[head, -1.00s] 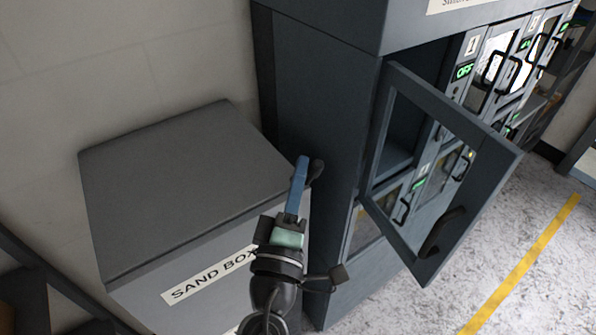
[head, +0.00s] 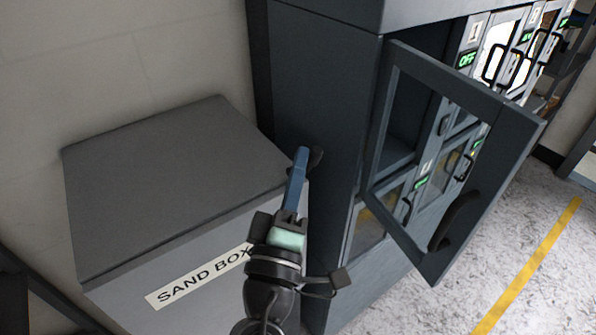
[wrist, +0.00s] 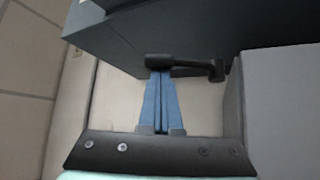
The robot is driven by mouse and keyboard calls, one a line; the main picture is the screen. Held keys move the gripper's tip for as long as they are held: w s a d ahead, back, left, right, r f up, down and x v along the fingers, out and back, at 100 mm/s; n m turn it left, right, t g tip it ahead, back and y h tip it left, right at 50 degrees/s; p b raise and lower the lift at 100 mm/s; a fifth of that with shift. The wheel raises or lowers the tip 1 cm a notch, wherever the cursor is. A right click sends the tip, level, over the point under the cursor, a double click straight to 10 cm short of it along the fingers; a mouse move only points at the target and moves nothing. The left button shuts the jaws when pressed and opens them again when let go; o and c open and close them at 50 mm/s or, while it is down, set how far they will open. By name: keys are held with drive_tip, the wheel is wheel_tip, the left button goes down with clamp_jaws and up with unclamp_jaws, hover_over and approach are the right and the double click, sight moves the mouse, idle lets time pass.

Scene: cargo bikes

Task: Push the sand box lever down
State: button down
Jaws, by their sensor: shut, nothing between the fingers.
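The grey sand box (head: 165,190), with a "SAND BOX" label on its front, stands at the left in the head view, lid closed. Its black lever (head: 316,158) shows only as a small dark end beside the box's right side. In the wrist view the lever (wrist: 195,66) is a bent black bar crossing just beyond the fingertips. My gripper (head: 302,151) is shut and empty, its blue fingers together. In the wrist view the tips of my gripper (wrist: 160,73) reach the thick end of the lever; I cannot tell whether they touch.
A dark cabinet (head: 315,110) stands close to the right of the box, leaving a narrow gap. Its glass door (head: 515,135) hangs open into the room at the right. The floor (head: 500,235) with a yellow line is clear. A wall is behind the box.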

drive_tip(key=shift+s+d+f+m+b, duration=0.15)
drive_tip(key=shift+f+m+b, duration=0.2)
drive_tip(key=shift+b, duration=0.75)
drive_tip(key=m+h+b, duration=0.1)
drive_tip(key=b, duration=0.2)
drive_tip(key=f+m+t+b, duration=0.1)
drive_tip(key=b, duration=0.3)
drive_tip(key=shift+s+d+f+h, duration=0.2)
drive_tip(key=shift+s+f+h, duration=0.1)
drive_tip(key=shift+h, duration=0.1)
wheel_tip(320, 180, down, 9)
drive_tip(key=m+g+h+b, duration=0.4)
drive_tip(key=m+h+b, duration=0.9)
drive_tip(key=b, duration=2.9)
drive_tip(key=shift+w+a+m+h, duration=0.2)
drive_tip(key=shift+w+m+h, duration=0.1)
drive_tip(key=shift+m, duration=1.55)
drive_tip(key=shift+f+b, duration=0.2)
drive_tip(key=shift+b, duration=0.1)
drive_tip(key=shift+a, duration=0.1)
